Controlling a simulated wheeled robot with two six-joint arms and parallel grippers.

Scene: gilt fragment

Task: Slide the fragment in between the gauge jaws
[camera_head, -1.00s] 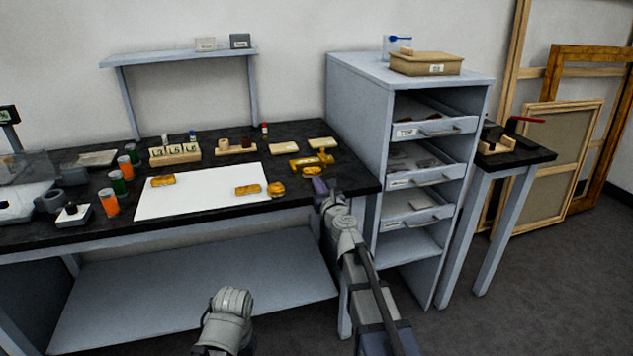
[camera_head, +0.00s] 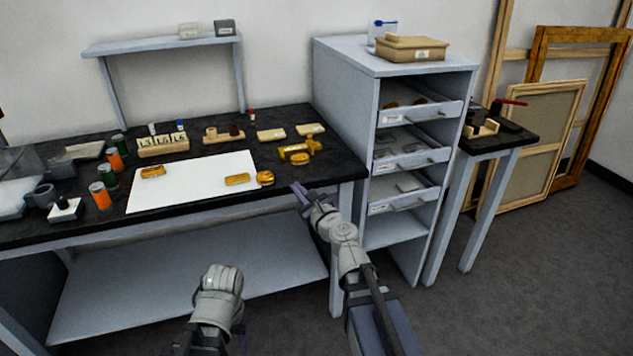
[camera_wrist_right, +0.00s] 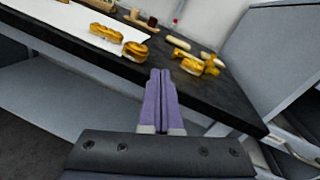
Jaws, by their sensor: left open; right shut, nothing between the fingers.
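The yellow gauge (camera_head: 296,151) lies on the black bench near its right end; it also shows in the right wrist view (camera_wrist_right: 205,65). A small gold piece (camera_head: 300,160) sits at its near side. Gold fragments lie on the white sheet: one at the left (camera_head: 153,171), one near the right edge (camera_head: 237,179), and a rounded one (camera_head: 265,177) at that edge. I cannot tell which is the task's fragment. My right gripper (camera_head: 299,191) is shut and empty by the bench's front edge, short of the gauge. My left gripper (camera_head: 213,343) is open, low in front of the bench, partly cut off.
A grey drawer cabinet (camera_head: 343,111) stands right of the bench, drawers partly out. Jars (camera_head: 101,194), a block holder (camera_head: 163,146) and small tan blocks (camera_head: 271,135) stand on the bench. The white sheet (camera_head: 190,187) has bare space between fragments.

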